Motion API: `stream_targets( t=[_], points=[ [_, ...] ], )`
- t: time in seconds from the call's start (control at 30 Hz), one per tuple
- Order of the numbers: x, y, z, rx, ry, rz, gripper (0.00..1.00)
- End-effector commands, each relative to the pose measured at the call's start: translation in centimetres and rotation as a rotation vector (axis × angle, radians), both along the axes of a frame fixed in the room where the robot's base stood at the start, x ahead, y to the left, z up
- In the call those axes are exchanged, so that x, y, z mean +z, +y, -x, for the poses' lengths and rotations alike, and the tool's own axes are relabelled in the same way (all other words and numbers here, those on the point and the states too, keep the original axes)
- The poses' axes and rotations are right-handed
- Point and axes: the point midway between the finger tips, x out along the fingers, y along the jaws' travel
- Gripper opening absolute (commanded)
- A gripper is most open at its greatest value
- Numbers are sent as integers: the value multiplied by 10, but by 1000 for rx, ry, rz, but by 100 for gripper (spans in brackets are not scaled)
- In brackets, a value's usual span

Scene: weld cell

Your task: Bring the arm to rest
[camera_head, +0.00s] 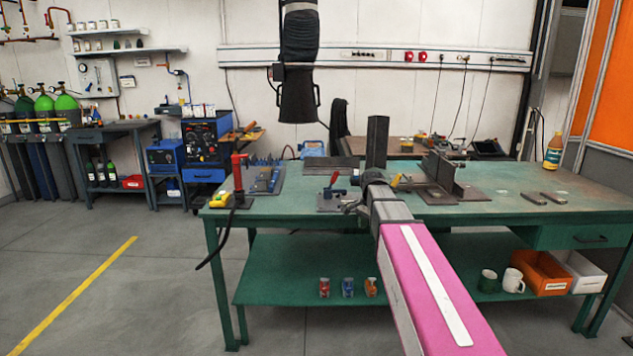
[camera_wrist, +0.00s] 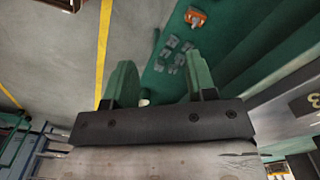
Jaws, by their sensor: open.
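My arm (camera_head: 430,285), with a pink link and a white stripe, reaches from the bottom right of the head view to the green workbench (camera_head: 290,215). Its grey wrist part (camera_head: 385,205) shows in front of the bench top; the fingers cannot be made out clearly there. In the wrist view my gripper (camera_wrist: 160,78) has its two green fingers well apart, with nothing held between them. Beyond the fingers are a green surface (camera_wrist: 232,40) with several small grey pieces and a yellow floor line (camera_wrist: 103,45).
The lower shelf holds cans (camera_head: 347,287), mugs (camera_head: 513,280) and an orange bin (camera_head: 541,273). A black extraction hood (camera_head: 297,95) hangs above. The floor at left is clear.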

Motion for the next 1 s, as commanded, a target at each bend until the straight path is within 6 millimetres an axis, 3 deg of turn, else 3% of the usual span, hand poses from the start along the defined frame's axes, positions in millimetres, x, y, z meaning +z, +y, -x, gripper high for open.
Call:
stream_targets(
  t=[0.03, 0.2, 0.5, 0.73, 1.0],
  points=[
    [-20, 0, 21, 59, 4, 0, 51],
    [-77, 0, 69, 293, 3, 0, 51],
    [-158, 0, 160, 705, 0, 0, 51],
    [-189, 0, 206, 921, -3, 2, 51],
    [-196, 0, 214, 971, -6, 3, 51]
  ],
)
